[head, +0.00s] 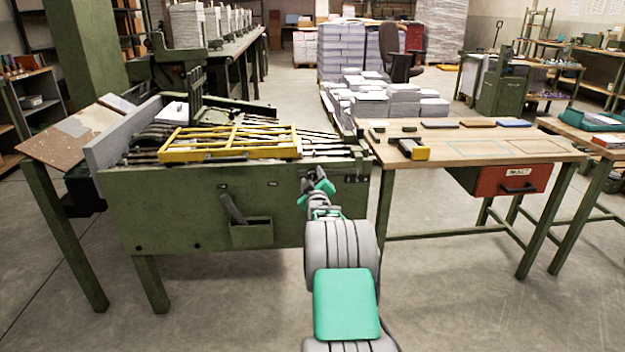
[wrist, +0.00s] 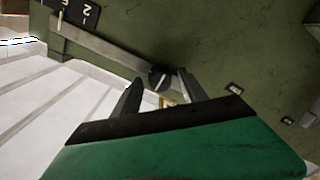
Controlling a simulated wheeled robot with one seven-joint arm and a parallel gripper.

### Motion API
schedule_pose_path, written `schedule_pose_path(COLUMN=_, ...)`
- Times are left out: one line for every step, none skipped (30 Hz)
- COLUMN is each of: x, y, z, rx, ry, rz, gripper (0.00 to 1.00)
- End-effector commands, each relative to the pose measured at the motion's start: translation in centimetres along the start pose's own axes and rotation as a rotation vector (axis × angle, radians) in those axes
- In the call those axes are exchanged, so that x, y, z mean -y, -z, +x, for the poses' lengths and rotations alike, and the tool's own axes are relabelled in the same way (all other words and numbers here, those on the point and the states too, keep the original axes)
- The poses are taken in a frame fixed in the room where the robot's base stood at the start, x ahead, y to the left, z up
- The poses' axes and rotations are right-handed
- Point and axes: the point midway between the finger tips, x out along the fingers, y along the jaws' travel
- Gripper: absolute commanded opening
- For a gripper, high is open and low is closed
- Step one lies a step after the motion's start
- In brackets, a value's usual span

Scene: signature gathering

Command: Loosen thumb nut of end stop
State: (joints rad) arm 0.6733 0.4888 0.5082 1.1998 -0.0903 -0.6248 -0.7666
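In the wrist view a round black knob (wrist: 160,76) with a pale mark sits on a grey rail (wrist: 108,50) along a green panel. It looks like the thumb nut of the end stop, though I cannot be sure. My gripper (wrist: 158,80) is open. Its two dark fingers lie to either side of the knob in the picture; I cannot tell whether they touch it. A small yellow piece (wrist: 167,101) shows between the fingers, partly hidden by the gripper body. In the head view my gripper (head: 318,182) is small, at the right end of the green machine's front panel (head: 180,212).
A black plate with white numerals (wrist: 75,10) is at the wrist view's upper left. A yellow frame (head: 232,140) lies on the machine top. A wooden bench (head: 480,143) with a red drawer (head: 512,180) stands right of it. Open floor (head: 455,280) lies in front.

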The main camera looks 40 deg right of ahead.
Motion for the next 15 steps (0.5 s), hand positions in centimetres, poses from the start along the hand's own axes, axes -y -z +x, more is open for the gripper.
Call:
schedule_pose_path(x=0.0, y=0.0, z=0.0, rx=0.000, ry=0.000, rz=0.000, gripper=0.52)
schedule_pose_path(x=0.0, y=0.0, z=0.0, rx=0.000, ry=0.000, rz=0.000, gripper=0.52)
schedule_pose_path(x=0.0, y=0.0, z=0.0, rx=0.000, ry=0.000, rz=0.000, gripper=0.52)
schedule_pose_path(x=0.0, y=0.0, z=0.0, rx=0.000, ry=0.000, rz=0.001, gripper=0.52)
schedule_pose_path(x=0.0, y=0.0, z=0.0, rx=0.000, ry=0.001, rz=0.001, gripper=0.52)
schedule_pose_path(x=0.0, y=0.0, z=0.0, rx=0.000, ry=0.001, rz=0.001, gripper=0.52)
schedule_pose_path(x=0.0, y=0.0, z=-0.1, rx=0.000, ry=0.000, rz=0.001, gripper=0.52)
schedule_pose_path(x=0.0, y=0.0, z=-0.2, rx=0.000, ry=0.000, rz=0.001, gripper=0.52)
schedule_pose_path(x=-0.1, y=0.1, z=-0.5, rx=0.001, ry=0.001, rz=0.001, gripper=0.52)
schedule_pose_path(x=-0.1, y=0.1, z=-0.8, rx=0.001, ry=0.001, rz=0.001, gripper=0.52)
schedule_pose_path(x=-0.1, y=0.1, z=-1.3, rx=0.002, ry=0.001, rz=0.001, gripper=0.52)
schedule_pose_path(x=-0.2, y=0.2, z=-2.0, rx=0.001, ry=0.001, rz=0.001, gripper=0.52)
schedule_pose_path(x=-0.2, y=0.2, z=-2.7, rx=0.002, ry=0.001, rz=0.001, gripper=0.52)
schedule_pose_path(x=-0.2, y=0.2, z=-3.3, rx=0.002, ry=0.001, rz=0.001, gripper=0.52)
schedule_pose_path(x=-0.3, y=0.2, z=-4.2, rx=0.002, ry=0.001, rz=0.001, gripper=0.52)
